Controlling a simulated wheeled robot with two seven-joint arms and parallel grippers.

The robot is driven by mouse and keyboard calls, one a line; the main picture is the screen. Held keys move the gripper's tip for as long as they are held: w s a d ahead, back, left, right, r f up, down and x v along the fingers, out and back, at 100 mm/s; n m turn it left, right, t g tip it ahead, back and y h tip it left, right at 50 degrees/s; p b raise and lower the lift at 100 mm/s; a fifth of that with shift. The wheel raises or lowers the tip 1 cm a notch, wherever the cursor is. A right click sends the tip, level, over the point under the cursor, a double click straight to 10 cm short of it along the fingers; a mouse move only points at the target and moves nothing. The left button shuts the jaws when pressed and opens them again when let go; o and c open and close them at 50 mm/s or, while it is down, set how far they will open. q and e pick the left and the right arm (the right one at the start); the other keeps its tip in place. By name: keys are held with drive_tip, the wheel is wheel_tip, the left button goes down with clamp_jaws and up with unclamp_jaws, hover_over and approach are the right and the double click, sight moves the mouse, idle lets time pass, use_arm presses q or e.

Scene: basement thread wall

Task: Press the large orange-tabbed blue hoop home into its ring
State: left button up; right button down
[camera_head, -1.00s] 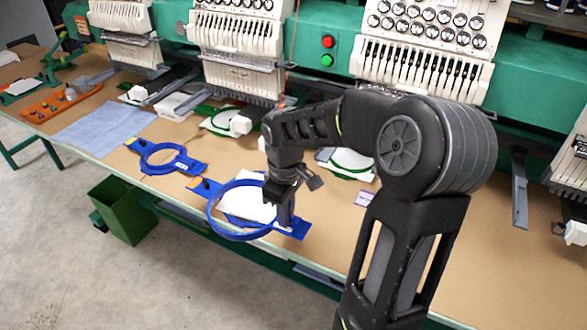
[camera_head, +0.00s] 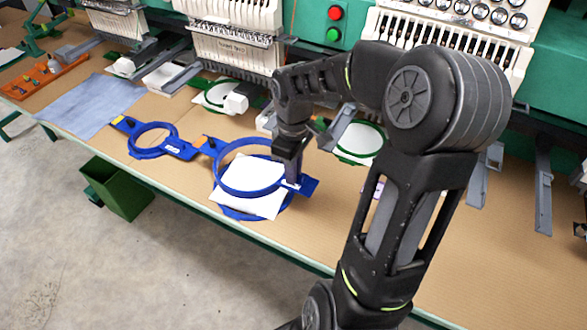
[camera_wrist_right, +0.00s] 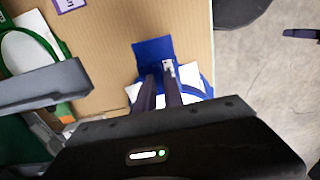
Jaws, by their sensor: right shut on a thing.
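The large blue hoop (camera_head: 219,181) is in my right gripper (camera_head: 290,172), at the hoop's right side. The hoop appears above the white sheet (camera_head: 262,207) and the blue lower ring (camera_head: 240,215), roughly over them; I cannot tell how big the gap is. The ring's blue arm (camera_head: 311,186) sticks out to the right. In the right wrist view the gripper fingers (camera_wrist_right: 161,92) are close together by a blue plate (camera_wrist_right: 153,52) and a white label (camera_wrist_right: 169,69). My left gripper is not in view.
A smaller blue hoop frame (camera_head: 131,147) lies to the left, with a blue cloth (camera_head: 92,105) beyond it. Green hoops (camera_head: 360,157) and grey machine arms stand behind. The table's front edge is close; a green bin (camera_head: 124,190) is below. Bare table lies to the right.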

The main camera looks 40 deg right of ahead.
drive_tip(key=shift+f+b, duration=1.9)
drive_tip(key=shift+f, duration=0.55)
drive_tip(key=shift+s+f, duration=0.2)
drive_tip(key=shift+f, duration=0.2)
drive_tip(key=shift+f+b, duration=0.3)
drive_tip(key=shift+b, duration=0.1)
drive_tip(key=shift+d+f, duration=0.1)
drive_tip(key=shift+f, duration=0.2)
idle(0.6)
